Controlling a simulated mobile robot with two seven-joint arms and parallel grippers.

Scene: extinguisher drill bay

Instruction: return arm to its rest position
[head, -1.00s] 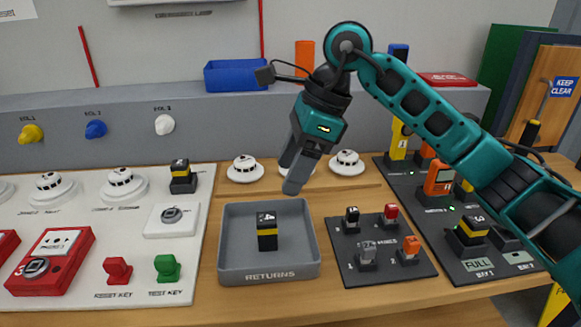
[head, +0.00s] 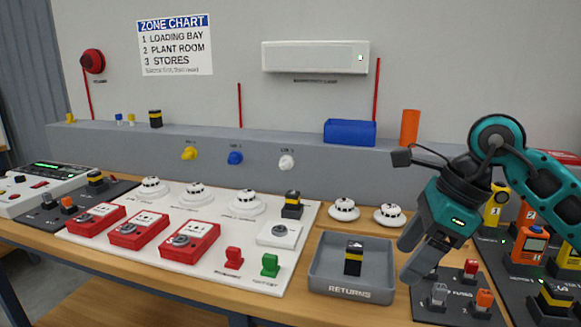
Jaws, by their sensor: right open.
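My right gripper (head: 415,258) is open and empty. It hangs fingers down beside the right wall of the grey returns tray (head: 348,292) in the picture. The teal right arm comes in from the right edge. A black block with a yellow band (head: 353,257) stands upright in the tray, apart from the fingers. My left gripper is out of view.
A dark board with an orange device (head: 530,246) lies at the right. A blue bin (head: 350,132) and orange cylinder (head: 409,127) stand on the ledge. Space above the white panel is clear.

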